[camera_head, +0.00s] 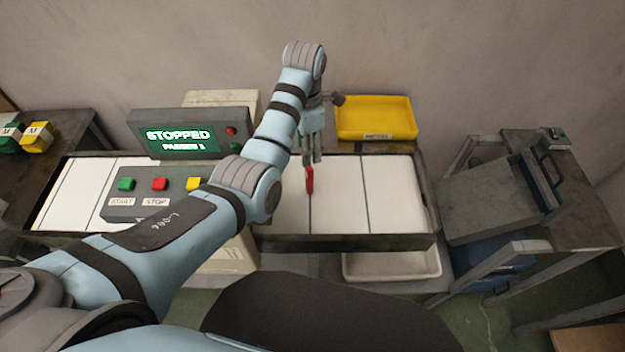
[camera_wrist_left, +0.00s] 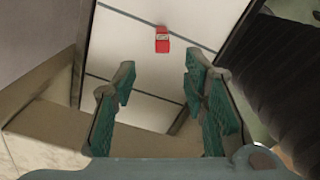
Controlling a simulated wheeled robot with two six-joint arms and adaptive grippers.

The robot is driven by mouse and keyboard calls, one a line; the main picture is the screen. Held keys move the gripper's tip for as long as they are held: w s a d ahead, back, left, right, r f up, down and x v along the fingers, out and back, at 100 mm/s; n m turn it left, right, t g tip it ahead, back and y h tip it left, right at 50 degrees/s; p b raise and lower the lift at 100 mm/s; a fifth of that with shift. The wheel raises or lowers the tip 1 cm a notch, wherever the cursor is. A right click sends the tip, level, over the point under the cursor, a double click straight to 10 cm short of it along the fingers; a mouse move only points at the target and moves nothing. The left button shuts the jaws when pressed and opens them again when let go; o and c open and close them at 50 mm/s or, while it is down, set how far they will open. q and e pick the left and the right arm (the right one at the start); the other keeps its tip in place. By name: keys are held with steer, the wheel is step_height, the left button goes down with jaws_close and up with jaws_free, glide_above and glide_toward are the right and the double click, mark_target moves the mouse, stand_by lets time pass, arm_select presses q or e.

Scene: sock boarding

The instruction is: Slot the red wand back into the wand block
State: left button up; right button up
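The red wand (camera_head: 309,180) is over or on the white conveyor belt, just below my left gripper's fingertips in the head view. In the left wrist view a small red piece with a pale label, likely the wand (camera_wrist_left: 162,40), shows beyond the fingers against the white belt. My left gripper (camera_head: 312,161) points down over the belt. In the left wrist view its green-padded fingers (camera_wrist_left: 160,78) stand apart with nothing between them. I cannot make out the wand block in either view. My right gripper is not in view.
A yellow tray (camera_head: 375,132) stands behind the belt (camera_head: 395,195). A control box (camera_head: 190,133) reads STOPPED, with a button panel (camera_head: 150,207) before it. A white bin (camera_head: 392,265) sits below the belt's front edge. A grey board (camera_head: 495,200) and table are right.

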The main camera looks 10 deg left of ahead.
mark_target(309, 168)
arm_select(q)
steer(key=f, duration=0.6)
steer(key=f+b, duration=0.1)
steer(key=f, duration=0.2)
steer(key=shift+d+f, duration=0.2)
steer(key=shift+d, duration=0.1)
steer(key=shift+c, duration=0.2)
jaws_close()
